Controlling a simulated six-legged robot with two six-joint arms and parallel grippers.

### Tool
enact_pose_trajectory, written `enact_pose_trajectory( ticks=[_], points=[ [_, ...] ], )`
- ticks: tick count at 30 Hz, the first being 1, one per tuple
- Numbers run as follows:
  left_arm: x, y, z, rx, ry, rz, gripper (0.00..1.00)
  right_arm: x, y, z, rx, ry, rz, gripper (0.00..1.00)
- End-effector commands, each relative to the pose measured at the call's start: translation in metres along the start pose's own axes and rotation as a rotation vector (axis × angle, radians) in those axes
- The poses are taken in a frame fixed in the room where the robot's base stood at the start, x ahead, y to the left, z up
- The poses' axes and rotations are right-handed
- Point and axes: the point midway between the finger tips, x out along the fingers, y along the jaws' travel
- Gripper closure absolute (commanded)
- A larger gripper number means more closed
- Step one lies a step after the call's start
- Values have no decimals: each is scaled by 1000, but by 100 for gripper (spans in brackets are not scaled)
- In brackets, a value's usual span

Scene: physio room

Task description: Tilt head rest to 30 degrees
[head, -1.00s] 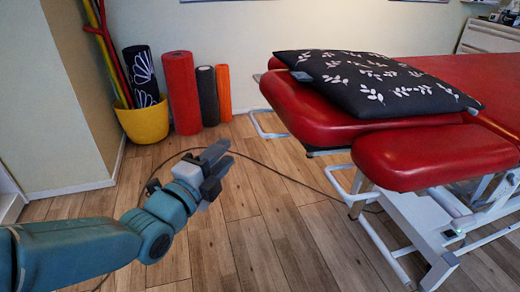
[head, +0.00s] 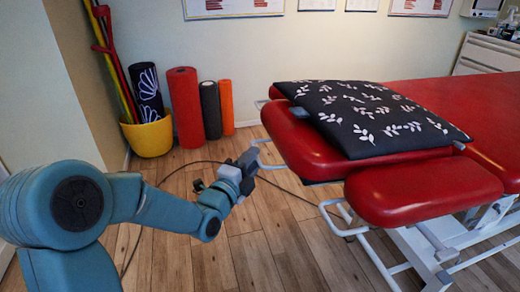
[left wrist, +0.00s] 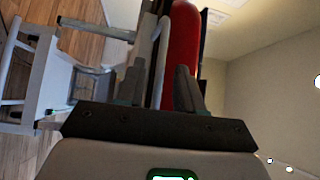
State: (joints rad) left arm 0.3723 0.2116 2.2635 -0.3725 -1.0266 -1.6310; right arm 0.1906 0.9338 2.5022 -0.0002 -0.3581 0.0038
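The red padded head rest (head: 305,148) is the near left end section of the treatment table. A black pillow with white leaves (head: 370,115) covers much of its top. A white bar (head: 268,150) sticks out at its left end, close to my left gripper (head: 250,165). In the left wrist view my left gripper (left wrist: 160,72) has its fingers apart. The white bar (left wrist: 161,55) and the red padding (left wrist: 182,35) show beyond and between the fingers; I cannot tell whether they touch. My right gripper is out of view.
A second red pad (head: 420,190) juts out at the near side, above the white frame (head: 415,235). A yellow pot (head: 148,136) and foam rollers (head: 185,105) stand by the wall. A dark cable (head: 180,170) crosses the wooden floor, otherwise mostly clear.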

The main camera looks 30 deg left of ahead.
Motion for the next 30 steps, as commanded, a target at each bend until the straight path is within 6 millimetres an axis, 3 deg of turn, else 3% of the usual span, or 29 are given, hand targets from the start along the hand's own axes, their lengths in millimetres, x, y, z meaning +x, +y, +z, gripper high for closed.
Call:
enact_pose_trajectory(
  ticks=[3, 7, 18, 22, 27, 30],
  points=[
    [22, 1, 0, -1, 0, 0, 64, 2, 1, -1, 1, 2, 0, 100],
    [37, 1, 0, -1, 1, 1, 64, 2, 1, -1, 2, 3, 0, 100],
    [44, 0, 0, -1, 0, 1, 64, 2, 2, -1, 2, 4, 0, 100],
    [44, 0, 0, -1, -1, 1, 100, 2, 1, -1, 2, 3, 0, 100],
    [44, -1, 0, -1, -1, 1, 100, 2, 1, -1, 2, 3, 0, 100],
    [46, -13, -2, 10, -1, 9, 100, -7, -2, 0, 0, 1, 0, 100]
  ],
)
